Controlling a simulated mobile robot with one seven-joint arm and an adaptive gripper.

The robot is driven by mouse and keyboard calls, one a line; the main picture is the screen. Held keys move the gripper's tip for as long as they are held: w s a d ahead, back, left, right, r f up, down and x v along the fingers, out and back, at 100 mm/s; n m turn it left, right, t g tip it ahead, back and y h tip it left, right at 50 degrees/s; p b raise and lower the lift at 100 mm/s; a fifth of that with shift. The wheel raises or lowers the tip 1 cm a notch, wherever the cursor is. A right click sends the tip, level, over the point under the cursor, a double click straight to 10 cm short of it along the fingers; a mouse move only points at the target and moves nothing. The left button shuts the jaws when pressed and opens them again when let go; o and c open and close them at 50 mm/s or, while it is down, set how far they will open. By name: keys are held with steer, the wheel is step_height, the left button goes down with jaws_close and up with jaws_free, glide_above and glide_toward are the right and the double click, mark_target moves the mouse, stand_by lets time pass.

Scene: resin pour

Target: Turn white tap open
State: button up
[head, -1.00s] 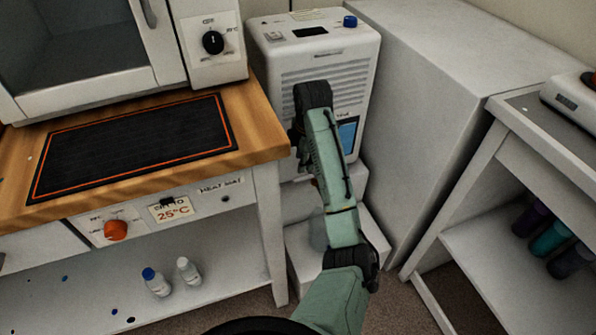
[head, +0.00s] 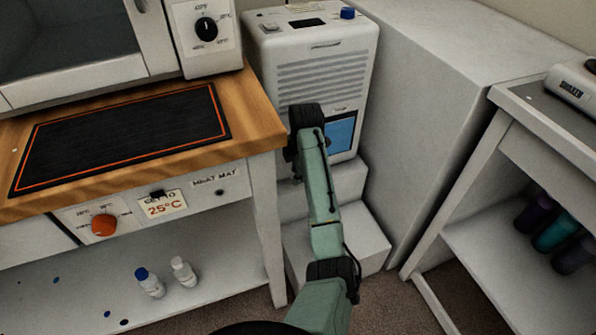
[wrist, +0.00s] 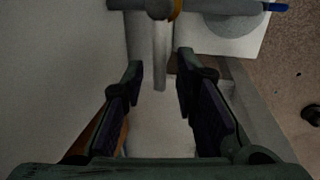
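In the wrist view a pale, narrow tap lever (wrist: 160,62) hangs down from a grey tap body with an orange-yellow ring. My gripper (wrist: 160,66) is open, one dark finger on each side of the lever's lower end. A gap shows on both sides, and I cannot tell how deep the lever sits between the fingers. In the head view my arm reaches to the front of a white machine (head: 320,78) with a blue panel. The tap cannot be made out there, and my fingers are mostly hidden by the wrist.
A wooden-topped bench (head: 262,128) with a black heat mat (head: 120,140) stands left. A tall white cabinet (head: 430,110) stands close right of the machine, leaving a narrow space. White steps (head: 362,238) are below. A blue-ended bar (wrist: 275,7) crosses the wrist view's top.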

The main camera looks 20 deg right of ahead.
jaws_close()
stand_by(0.6)
